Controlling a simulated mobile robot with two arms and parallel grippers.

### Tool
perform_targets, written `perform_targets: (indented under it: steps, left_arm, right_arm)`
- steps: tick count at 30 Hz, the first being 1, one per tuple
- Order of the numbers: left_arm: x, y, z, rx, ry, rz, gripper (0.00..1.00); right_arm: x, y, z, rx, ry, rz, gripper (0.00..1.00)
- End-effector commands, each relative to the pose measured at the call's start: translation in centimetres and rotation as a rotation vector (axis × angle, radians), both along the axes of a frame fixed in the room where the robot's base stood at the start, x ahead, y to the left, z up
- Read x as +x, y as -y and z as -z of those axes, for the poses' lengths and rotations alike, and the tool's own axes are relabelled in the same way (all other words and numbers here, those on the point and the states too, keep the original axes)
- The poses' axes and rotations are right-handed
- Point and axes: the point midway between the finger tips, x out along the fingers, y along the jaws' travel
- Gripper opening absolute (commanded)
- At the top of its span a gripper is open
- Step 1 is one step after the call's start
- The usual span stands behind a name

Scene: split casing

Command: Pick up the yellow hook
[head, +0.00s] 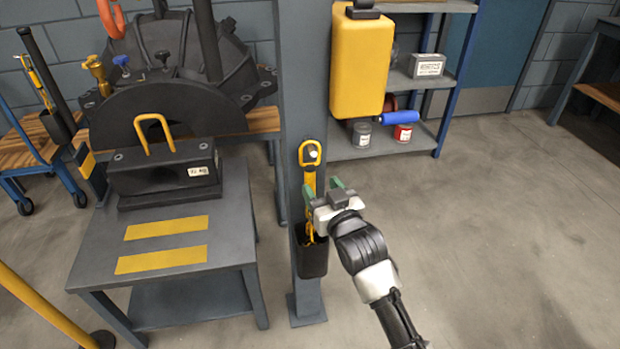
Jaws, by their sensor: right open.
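A yellow hook (310,177) with a looped top hangs upright along the grey post (306,80). Its lower end goes down into a black holder (312,258) on the post, so its tip is hidden. My right gripper (323,188) is open, with green-tipped fingers, just right of the hook's shaft in the picture. Its left finger overlaps the shaft's edge; I cannot tell whether they touch. The gripper hides part of the shaft. My left gripper is not in view.
A grey table (225,220) at left bears a black block (165,172) with a yellow handle. A large black casing (165,110) stands behind. A yellow tank (360,65) is above my right gripper. Shelves (440,136) hold cans at the back. The floor at right is clear.

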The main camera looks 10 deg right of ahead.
Motion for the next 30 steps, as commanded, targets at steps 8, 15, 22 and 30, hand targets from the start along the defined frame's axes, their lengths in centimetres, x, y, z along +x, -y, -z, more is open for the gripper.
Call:
perform_targets:
  steps: [8,15,22,30]
  left_arm:
    - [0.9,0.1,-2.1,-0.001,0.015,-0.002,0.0]
    - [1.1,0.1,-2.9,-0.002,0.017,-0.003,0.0]
    - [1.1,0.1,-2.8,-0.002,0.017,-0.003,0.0]
    - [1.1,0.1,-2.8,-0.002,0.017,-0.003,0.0]
  right_arm:
    - [3.7,-1.5,0.2,-0.001,0.001,0.0,0.55]
    - [4.8,-1.7,0.2,0.0,0.0,0.0,0.55]
    - [4.8,-1.7,0.2,0.0,0.0,0.0,0.4]
    - [4.8,-1.7,0.2,0.0,0.0,0.0,0.0]
